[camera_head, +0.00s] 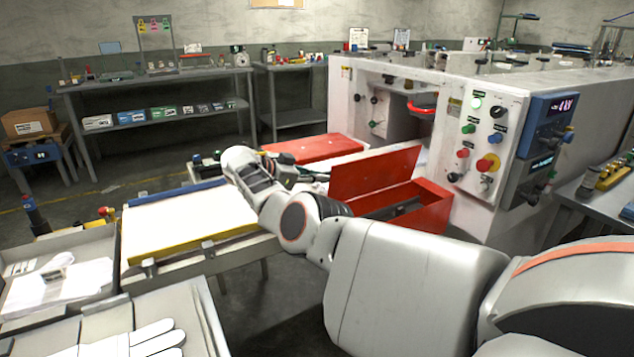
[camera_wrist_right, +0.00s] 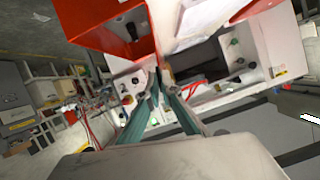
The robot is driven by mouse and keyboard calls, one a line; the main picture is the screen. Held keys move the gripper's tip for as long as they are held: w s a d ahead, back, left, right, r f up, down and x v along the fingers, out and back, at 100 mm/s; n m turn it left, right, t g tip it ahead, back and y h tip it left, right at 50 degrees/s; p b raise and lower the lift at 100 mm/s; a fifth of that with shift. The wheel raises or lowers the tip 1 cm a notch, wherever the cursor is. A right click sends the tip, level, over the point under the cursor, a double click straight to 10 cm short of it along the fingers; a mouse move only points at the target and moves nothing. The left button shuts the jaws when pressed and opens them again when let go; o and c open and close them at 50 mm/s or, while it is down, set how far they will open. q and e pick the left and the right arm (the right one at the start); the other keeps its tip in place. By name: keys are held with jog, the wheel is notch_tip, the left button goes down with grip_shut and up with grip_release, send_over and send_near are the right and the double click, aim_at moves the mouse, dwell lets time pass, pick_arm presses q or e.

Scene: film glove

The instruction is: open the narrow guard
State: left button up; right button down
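Two red guards show in the head view on the near side of the white machine. One is a flat red cover (camera_head: 313,149), lying closed farther back. The other is a nearer red box (camera_head: 425,207) with its red lid (camera_head: 374,172) standing raised. I cannot tell which is the narrow one. My right gripper (camera_head: 292,174) is beside the left side of the raised lid, partly hidden by my wrist. In the right wrist view its fingers (camera_wrist_right: 158,82) come together at the tips, with no held thing visible. A red box (camera_wrist_right: 105,25) shows just beyond them. My left gripper is out of view.
The white machine's control panel (camera_head: 487,140) has buttons and a blue display unit (camera_head: 548,118). A pale table top (camera_head: 185,225) with a yellow front edge lies left of my arm. Trays with papers (camera_head: 58,287) and a white glove (camera_head: 135,342) are at lower left.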

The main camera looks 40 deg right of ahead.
jog(key=shift+d+r, duration=0.1)
jog(key=shift+r, duration=0.1)
jog(key=c, duration=2.3)
grip_release()
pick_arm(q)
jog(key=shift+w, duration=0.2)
pick_arm(e)
jog(key=shift+v, duration=3.75)
jog(key=shift+f, duration=0.15)
